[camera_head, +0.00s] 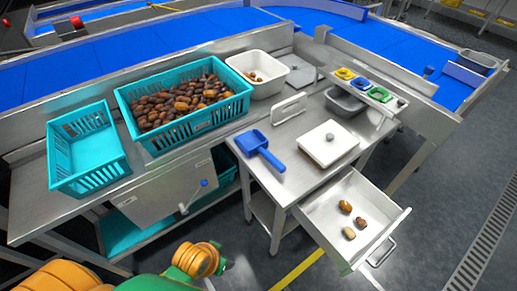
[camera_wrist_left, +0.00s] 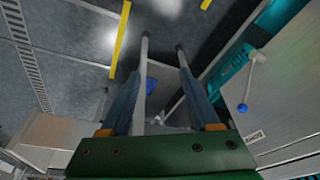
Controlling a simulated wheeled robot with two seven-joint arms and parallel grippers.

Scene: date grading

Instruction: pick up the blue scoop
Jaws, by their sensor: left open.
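The blue scoop (camera_head: 259,150) lies on the small steel side table, left of a white lidded box, its handle toward the table's front edge. My left gripper (camera_wrist_left: 163,48) shows in the left wrist view with its two fingers apart and nothing held between them. A small blue patch shows between the fingers there; I cannot tell whether it is the scoop. In the head view only orange and green parts of my arm show at the bottom, well below and left of the scoop. My right gripper is in neither view.
The white lidded box (camera_head: 328,137) stands right of the scoop. An open drawer (camera_head: 325,209) with 3 dates juts out below. A teal crate of dates (camera_head: 127,101), an empty teal crate (camera_head: 54,151) and a white tub (camera_head: 267,88) stand behind and left. A blue-knobbed lever (camera_head: 204,183) protrudes in front.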

